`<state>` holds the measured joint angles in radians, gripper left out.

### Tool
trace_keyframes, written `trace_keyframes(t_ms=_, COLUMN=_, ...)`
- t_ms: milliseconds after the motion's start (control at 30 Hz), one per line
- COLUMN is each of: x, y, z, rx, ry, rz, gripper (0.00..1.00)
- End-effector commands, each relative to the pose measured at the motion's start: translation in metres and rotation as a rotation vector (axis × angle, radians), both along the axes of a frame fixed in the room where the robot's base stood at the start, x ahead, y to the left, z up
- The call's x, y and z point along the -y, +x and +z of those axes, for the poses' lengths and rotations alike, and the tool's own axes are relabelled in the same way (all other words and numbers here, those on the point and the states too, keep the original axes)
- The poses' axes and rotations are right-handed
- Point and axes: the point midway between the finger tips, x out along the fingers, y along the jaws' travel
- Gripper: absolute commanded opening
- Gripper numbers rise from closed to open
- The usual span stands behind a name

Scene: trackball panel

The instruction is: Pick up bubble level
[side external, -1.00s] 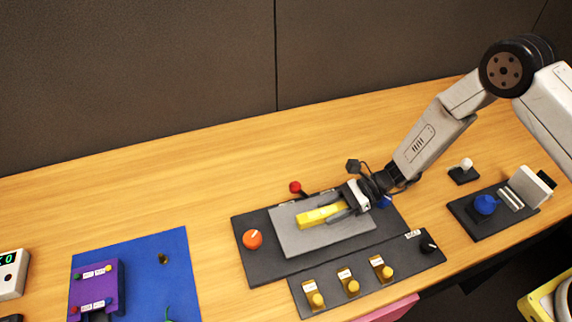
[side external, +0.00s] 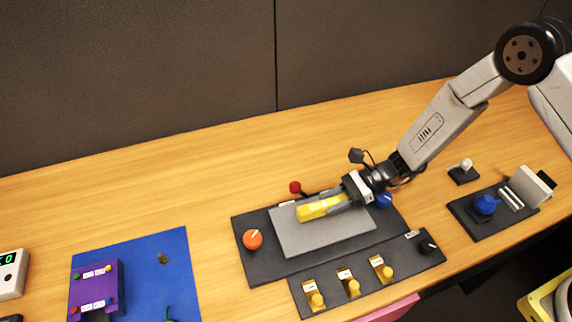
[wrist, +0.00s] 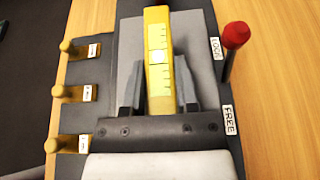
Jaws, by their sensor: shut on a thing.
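The bubble level is a yellow bar with a pale marked strip. In the side external view the bubble level (side external: 318,209) is over the grey plate (side external: 300,244) of the dark panel. In the wrist view the bubble level (wrist: 158,60) lies lengthwise between the two grey fingers. My gripper (side external: 345,201) is shut on its near end, and it also shows in the wrist view (wrist: 159,85). The end nearest the palm is partly hidden by the fingers. I cannot tell how far above the plate the bar is.
A red-topped lever (wrist: 235,36) stands close to the right in the wrist view, by LOCK and FREE labels. An orange knob (side external: 252,239) is on the panel's left. Yellow toggles (side external: 353,287) line the front strip. A blue knob (side external: 384,199) is by my wrist. Open table lies behind.

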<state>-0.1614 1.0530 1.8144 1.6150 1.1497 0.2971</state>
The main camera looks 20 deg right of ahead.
Motion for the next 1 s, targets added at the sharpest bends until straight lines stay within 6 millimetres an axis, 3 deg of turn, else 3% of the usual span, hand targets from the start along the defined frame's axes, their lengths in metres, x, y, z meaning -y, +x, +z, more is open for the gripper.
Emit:
trace_keyframes(t_ms=500, x=0.023, y=-0.049, z=0.063, rx=0.001, ry=0.000, rz=-0.002, gripper=0.00)
trace_keyframes(t_ms=1000, x=0.051, y=-0.114, z=0.093, rx=-0.001, ry=0.001, rz=-0.001, gripper=0.00)
